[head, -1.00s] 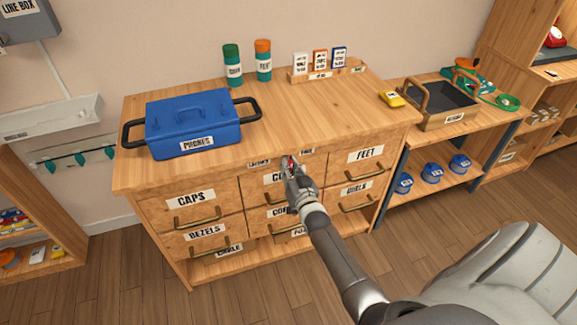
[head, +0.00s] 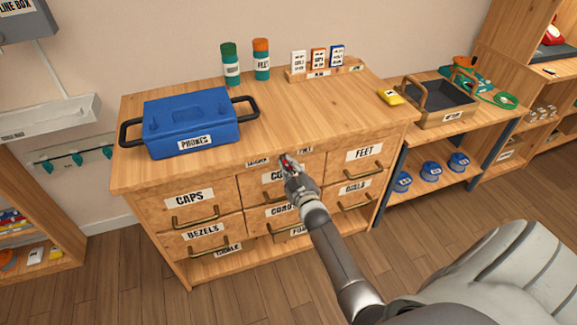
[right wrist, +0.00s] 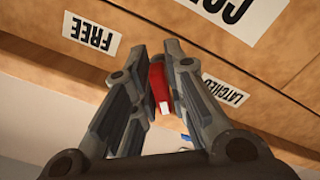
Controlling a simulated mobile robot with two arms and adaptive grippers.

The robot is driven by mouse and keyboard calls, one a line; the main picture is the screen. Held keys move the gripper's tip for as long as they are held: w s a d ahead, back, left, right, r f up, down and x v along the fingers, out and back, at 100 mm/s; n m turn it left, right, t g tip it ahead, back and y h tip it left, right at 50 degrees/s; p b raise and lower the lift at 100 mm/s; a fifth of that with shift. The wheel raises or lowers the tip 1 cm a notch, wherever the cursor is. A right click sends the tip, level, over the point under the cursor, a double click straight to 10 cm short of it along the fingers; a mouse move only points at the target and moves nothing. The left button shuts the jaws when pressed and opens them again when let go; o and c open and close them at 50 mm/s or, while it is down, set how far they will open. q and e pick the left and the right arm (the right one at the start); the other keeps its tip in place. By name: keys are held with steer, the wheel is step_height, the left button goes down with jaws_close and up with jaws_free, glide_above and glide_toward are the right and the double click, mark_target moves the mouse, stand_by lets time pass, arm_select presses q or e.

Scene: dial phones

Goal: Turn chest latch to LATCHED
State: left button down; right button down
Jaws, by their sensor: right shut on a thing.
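The wooden chest (head: 215,167) stands ahead with its labelled drawers. The red chest latch (right wrist: 158,85) shows in the right wrist view between the FREE label (right wrist: 91,34) and the LATCHED label (right wrist: 225,94). In the head view, the LATCHED label (head: 257,161) is left of my right gripper and the FREE label (head: 305,150) is right of it. My right gripper (head: 287,161) is shut on the latch under the top's front edge; its fingers flank the red handle in the right wrist view (right wrist: 160,95). The latch's pivot is hard to make out.
A blue PHONES case (head: 190,120) sits on the chest top at the left. Green-capped (head: 230,64) and orange-capped (head: 262,60) canisters and a small card rack (head: 325,73) stand at the back. Drawer handles, such as the CAPS one (head: 194,222), protrude below.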

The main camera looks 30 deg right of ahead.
steer(key=shift+f+n, duration=0.1)
steer(key=shift+n, duration=0.5)
steer(key=c, duration=1.8)
jaws_free()
steer(key=shift+s, duration=0.1)
steer(key=v, duration=1.2)
